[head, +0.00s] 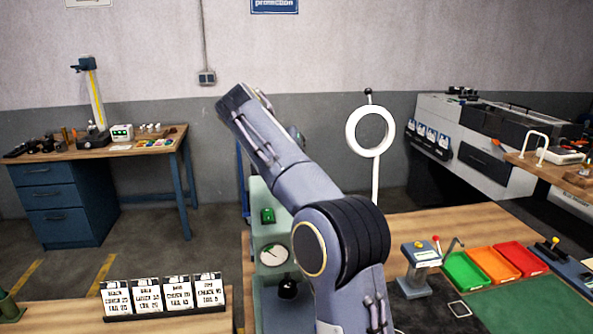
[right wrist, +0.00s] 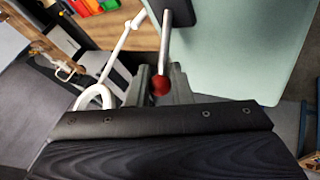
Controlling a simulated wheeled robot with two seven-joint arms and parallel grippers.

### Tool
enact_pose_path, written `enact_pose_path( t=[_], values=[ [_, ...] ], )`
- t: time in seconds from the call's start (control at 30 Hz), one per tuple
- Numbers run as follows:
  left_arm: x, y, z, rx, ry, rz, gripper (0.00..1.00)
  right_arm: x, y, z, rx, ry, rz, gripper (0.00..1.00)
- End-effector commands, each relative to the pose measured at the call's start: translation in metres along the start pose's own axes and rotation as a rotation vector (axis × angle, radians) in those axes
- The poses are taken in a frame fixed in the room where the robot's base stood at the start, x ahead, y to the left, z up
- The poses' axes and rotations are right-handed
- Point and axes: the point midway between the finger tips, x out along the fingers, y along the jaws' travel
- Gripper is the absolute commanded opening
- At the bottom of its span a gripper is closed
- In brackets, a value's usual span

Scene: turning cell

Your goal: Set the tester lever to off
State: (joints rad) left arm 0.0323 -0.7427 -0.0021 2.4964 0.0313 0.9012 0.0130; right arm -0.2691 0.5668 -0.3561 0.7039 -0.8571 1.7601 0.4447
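The tester (head: 258,197) is a pale green machine in the middle of the head view, with a round dial (head: 274,254) and a green button or switch (head: 268,215) on its front. My right arm covers much of it, and its lever does not show there. In the right wrist view the lever (right wrist: 166,43) is a metal rod with a red ball (right wrist: 160,85), coming from a dark plate beside a pale green panel (right wrist: 235,60). My right gripper (right wrist: 161,75) has its grey fingers apart, with the red ball between them; contact cannot be told. My left gripper is out of view.
A white ring (head: 370,131) on a post stands right of my arm. On the right bench are a small grey device (head: 421,254) and green, orange and red trays (head: 465,271). Labelled cards (head: 163,297) stand at the lower left.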

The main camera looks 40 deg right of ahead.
Motion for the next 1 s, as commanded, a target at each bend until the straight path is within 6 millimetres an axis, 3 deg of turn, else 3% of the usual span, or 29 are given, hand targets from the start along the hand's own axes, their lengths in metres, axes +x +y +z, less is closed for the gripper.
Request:
enact_pose_path(
  t=[0.03,0.13,0.47,0.8,1.0],
  values=[
    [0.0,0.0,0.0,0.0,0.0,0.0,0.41,0.001,-0.001,0.001,-0.003,-0.005,0.001,0.24],
    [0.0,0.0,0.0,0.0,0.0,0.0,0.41,0.001,-0.001,0.001,-0.002,-0.004,0.001,0.37],
    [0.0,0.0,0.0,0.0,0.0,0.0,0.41,-0.002,0.0,0.0,0.0,-0.001,0.0,0.38],
    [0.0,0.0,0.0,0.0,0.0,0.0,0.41,-0.053,-0.002,0.0,0.001,0.002,-0.002,0.38],
    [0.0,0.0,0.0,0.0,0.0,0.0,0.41,-0.069,0.0,-0.001,0.005,-0.004,0.001,0.38]
  ],
)
